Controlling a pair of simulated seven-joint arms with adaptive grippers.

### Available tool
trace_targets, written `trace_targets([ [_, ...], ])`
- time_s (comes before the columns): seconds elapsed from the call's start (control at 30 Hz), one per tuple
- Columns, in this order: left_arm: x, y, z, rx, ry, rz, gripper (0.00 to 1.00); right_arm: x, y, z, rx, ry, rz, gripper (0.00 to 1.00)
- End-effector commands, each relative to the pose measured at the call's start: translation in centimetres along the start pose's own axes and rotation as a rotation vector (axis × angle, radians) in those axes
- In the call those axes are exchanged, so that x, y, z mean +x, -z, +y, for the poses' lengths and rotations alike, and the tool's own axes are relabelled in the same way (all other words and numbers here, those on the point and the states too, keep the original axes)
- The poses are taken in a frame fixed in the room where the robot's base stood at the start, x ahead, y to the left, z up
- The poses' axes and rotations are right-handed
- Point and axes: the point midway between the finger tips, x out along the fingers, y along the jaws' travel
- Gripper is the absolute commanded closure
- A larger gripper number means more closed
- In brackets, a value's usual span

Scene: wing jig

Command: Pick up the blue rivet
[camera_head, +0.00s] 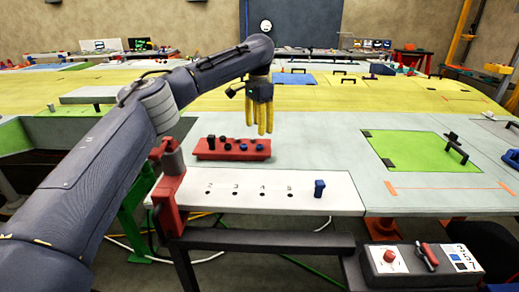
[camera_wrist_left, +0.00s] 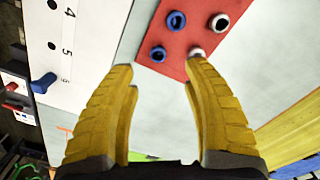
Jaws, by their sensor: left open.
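A blue rivet (camera_head: 319,188) stands upright near the right end of the white numbered strip (camera_head: 340,199). It also shows at the left of the left wrist view (camera_wrist_left: 42,83). More blue rivets (camera_head: 260,147) sit in a red block (camera_head: 205,155) behind the strip. In the left wrist view, two blue rivets (camera_wrist_left: 176,21) and two pale ones (camera_wrist_left: 219,23) show in the block. My left gripper (camera_head: 258,132) is open and empty, fingers pointing down above the red block's right part. Its yellow fingers (camera_wrist_left: 160,66) show no contact with any rivet. My right gripper is out of view.
The strip has several dark holes (camera_head: 262,195). A red post (camera_head: 170,190) stands at its left end. A green panel (camera_head: 410,150) with a black handle (camera_head: 455,147) lies to the right. A control box (camera_head: 420,262) is at front right. The grey surface right of the block is clear.

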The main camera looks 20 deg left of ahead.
Motion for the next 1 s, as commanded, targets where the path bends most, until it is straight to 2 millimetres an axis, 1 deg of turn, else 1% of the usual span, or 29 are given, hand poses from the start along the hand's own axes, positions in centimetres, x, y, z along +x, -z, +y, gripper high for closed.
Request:
trace_targets([
  [0.03,0.8,-0.1,0.0,0.000,-0.002,-0.001,0.51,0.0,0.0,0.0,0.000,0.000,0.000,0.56],
  [0.1,1.5,0.0,0.0,-0.001,-0.001,-0.001,0.51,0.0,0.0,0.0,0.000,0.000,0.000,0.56],
  [0.43,3.1,0.0,0.0,-0.001,-0.001,-0.001,0.51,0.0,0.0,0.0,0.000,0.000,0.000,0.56],
  [0.7,6.4,0.1,0.3,-0.001,-0.001,-0.002,0.51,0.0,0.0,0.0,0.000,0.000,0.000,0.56],
  [0.8,7.2,0.1,0.3,-0.001,0.000,-0.001,0.51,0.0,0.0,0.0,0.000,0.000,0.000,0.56],
  [1.0,7.8,0.1,0.3,-0.001,0.000,0.000,0.51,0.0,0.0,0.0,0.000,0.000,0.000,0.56],
])
